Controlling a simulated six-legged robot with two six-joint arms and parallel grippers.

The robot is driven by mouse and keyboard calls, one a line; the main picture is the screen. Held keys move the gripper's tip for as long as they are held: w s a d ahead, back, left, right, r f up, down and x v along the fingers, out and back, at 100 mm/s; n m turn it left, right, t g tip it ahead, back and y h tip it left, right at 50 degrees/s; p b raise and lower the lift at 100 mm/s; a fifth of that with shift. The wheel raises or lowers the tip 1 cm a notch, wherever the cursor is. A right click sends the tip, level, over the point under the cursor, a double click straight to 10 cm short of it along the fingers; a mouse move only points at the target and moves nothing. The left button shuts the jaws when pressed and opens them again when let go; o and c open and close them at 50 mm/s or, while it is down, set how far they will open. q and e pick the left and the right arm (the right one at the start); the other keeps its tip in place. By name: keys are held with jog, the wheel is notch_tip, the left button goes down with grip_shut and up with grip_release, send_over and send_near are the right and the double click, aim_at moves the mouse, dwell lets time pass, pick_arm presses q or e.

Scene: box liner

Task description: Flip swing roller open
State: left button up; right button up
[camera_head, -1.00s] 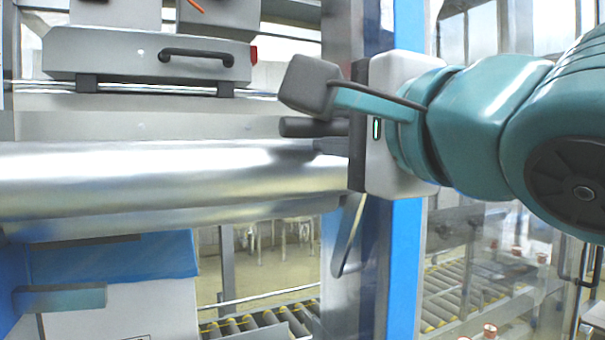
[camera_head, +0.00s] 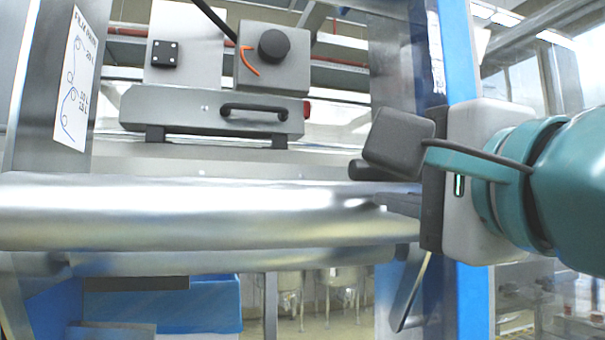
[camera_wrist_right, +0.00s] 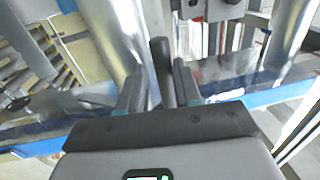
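The swing roller looks like the long shiny silver cylinder (camera_head: 190,213) that runs across the head view; a second, lower roller (camera_head: 240,262) lies just beneath it. My right gripper (camera_head: 385,185) is at the right end of the upper roller, in front of the blue-edged post. In the right wrist view my right gripper (camera_wrist_right: 160,88) has its two fingers apart. A dark rounded handle (camera_wrist_right: 162,65) stands between them, with visible gaps on both sides. A silver roller (camera_wrist_right: 115,35) shows beyond the left finger. My left gripper is in neither view.
A grey box with a black handle (camera_head: 255,110) sits on rails behind the roller. A blue post (camera_head: 460,60) stands close behind my right gripper. A white sign (camera_head: 78,80) is on the left frame. A blue panel (camera_head: 215,305) is below the rollers.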

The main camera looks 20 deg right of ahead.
jog(key=s+f+b, duration=0.2)
jog(key=s, duration=1.4)
jog(key=shift+a, duration=0.4)
jog(key=shift+f, duration=0.1)
